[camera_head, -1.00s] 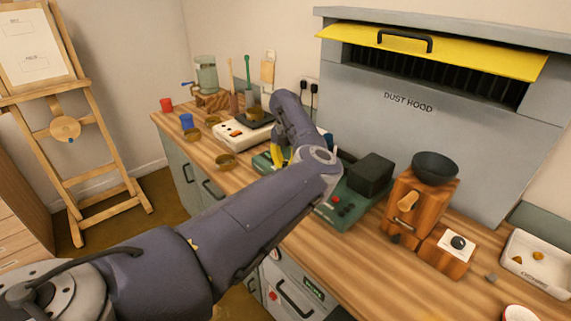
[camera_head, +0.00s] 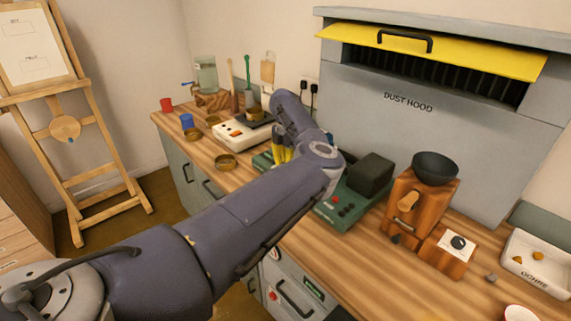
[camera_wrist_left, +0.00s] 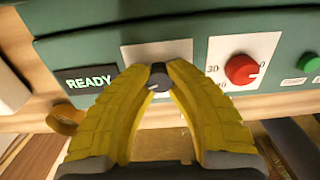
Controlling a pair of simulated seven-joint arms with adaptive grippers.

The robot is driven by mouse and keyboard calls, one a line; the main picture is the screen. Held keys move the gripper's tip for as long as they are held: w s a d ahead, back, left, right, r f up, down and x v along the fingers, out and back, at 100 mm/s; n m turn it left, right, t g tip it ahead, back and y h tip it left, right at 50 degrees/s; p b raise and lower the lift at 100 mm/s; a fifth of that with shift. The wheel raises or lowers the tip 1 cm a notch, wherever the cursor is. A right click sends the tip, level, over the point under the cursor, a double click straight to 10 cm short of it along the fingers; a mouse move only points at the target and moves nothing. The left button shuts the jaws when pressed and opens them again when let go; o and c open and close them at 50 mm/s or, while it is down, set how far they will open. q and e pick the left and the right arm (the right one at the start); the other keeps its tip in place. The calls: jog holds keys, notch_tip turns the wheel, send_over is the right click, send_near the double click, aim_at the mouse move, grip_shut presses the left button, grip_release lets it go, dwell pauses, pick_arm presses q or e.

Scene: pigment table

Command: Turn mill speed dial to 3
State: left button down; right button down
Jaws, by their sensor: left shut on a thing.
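The green mill (camera_head: 338,212) stands on the bench, partly hidden behind my left arm. In the left wrist view its front panel (camera_wrist_left: 110,42) shows a lit READY display (camera_wrist_left: 88,79), a dark dial (camera_wrist_left: 158,78) with a pale pointer line on a white plate, and a red dial (camera_wrist_left: 241,70) to the right. My left gripper (camera_wrist_left: 161,72) has its yellow fingers shut on the dark dial. The gripper (camera_head: 282,150) shows partly behind my arm in the head view. The dark dial's scale marks are hidden by the fingers. My right gripper is not in view.
A wooden grinder (camera_head: 408,205) with a dark bowl and a white-plated dial (camera_head: 458,243) stands right of the mill. A white ochre tray (camera_head: 537,262) is farther right. A white scale (camera_head: 240,133) and several small brass dishes lie to the left.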

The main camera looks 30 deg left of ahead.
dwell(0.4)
pick_arm(q)
jog(key=c, duration=1.1)
grip_release()
notch_tip(320, 180, up, 12)
